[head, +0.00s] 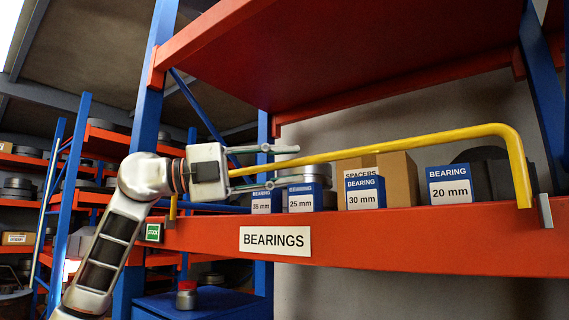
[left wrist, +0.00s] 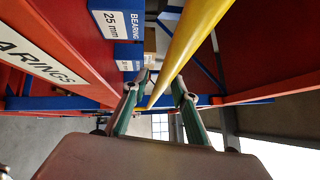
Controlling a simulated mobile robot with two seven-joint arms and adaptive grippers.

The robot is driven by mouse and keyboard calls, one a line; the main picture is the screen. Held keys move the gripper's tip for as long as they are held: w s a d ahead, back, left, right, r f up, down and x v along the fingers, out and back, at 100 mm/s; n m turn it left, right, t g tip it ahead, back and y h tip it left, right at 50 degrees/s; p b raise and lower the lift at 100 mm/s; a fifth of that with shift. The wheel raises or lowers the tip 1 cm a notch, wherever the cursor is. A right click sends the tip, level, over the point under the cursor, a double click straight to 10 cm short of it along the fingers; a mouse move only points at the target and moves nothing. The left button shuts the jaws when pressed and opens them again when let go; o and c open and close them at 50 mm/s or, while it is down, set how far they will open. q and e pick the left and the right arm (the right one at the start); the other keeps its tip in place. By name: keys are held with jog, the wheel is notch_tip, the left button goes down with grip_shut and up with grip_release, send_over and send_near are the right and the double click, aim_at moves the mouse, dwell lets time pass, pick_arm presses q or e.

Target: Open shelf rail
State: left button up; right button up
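The yellow shelf rail (head: 420,140) runs across the front of the orange shelf, above the beam labelled BEARINGS (head: 275,241). Its right end bends down to a grey bracket (head: 545,211) on the beam. A short yellow piece (head: 173,207) shows at the left end, partly hidden by my arm. My left gripper (head: 299,164) is open near the rail's left part, with one finger above the rail and one below. In the left wrist view the rail (left wrist: 190,45) passes between the fingers (left wrist: 160,78), with gaps visible. My right gripper is not in view.
Behind the rail stand blue bearing boxes, including 20 mm (head: 450,186) and 30 mm (head: 365,192), and a cardboard box of spacers (head: 399,178). A blue upright (head: 153,90) rises behind my left gripper. An orange shelf (head: 390,60) overhangs the rail. A green tag (head: 154,232) is at the beam's left end.

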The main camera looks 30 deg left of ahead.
pick_arm(q)
jog(key=shift+c, duration=0.4)
grip_shut()
